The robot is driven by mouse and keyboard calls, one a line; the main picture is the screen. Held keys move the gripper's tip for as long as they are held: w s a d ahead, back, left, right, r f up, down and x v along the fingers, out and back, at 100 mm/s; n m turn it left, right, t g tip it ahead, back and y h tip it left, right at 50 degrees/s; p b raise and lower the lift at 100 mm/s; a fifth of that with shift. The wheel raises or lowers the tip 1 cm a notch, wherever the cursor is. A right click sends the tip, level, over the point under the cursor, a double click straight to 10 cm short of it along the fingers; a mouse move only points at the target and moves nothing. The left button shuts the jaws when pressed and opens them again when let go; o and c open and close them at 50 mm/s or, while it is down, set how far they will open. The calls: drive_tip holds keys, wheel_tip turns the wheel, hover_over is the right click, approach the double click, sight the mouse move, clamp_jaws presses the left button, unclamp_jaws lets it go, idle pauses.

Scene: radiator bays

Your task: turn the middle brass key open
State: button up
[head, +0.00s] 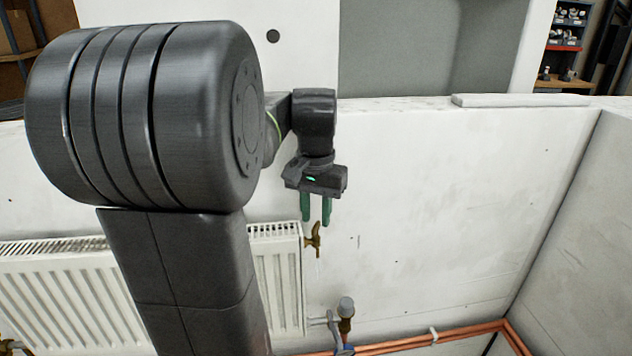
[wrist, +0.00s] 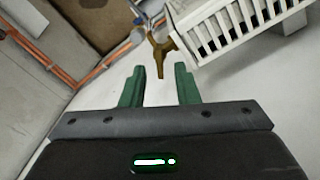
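A brass key (head: 314,240) sits at the top right corner of the white radiator (head: 277,270) in the head view. In the wrist view the brass key (wrist: 160,50) stands just beyond the fingertips, roughly midway between them, with its stem pointing toward my gripper. My gripper (head: 316,218) has two green fingers and is just above the key in the head view. In the wrist view my gripper (wrist: 157,68) is open, with a clear gap and nothing between the fingers. I see no contact with the key.
Copper pipes (head: 400,345) run along the wall's foot. A valve with a grey cap (head: 346,308) stands below the key. Another brass part (head: 12,343) shows at the lower left. The white wall (head: 450,220) right of the radiator is bare. My arm hides much of the radiator.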

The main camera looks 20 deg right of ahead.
sight(316, 224)
wheel_tip(316, 224, up, 12)
idle(0.3)
drive_tip(key=shift+f, duration=0.2)
wheel_tip(316, 224, down, 14)
drive_tip(key=shift+r, duration=0.15)
idle(0.5)
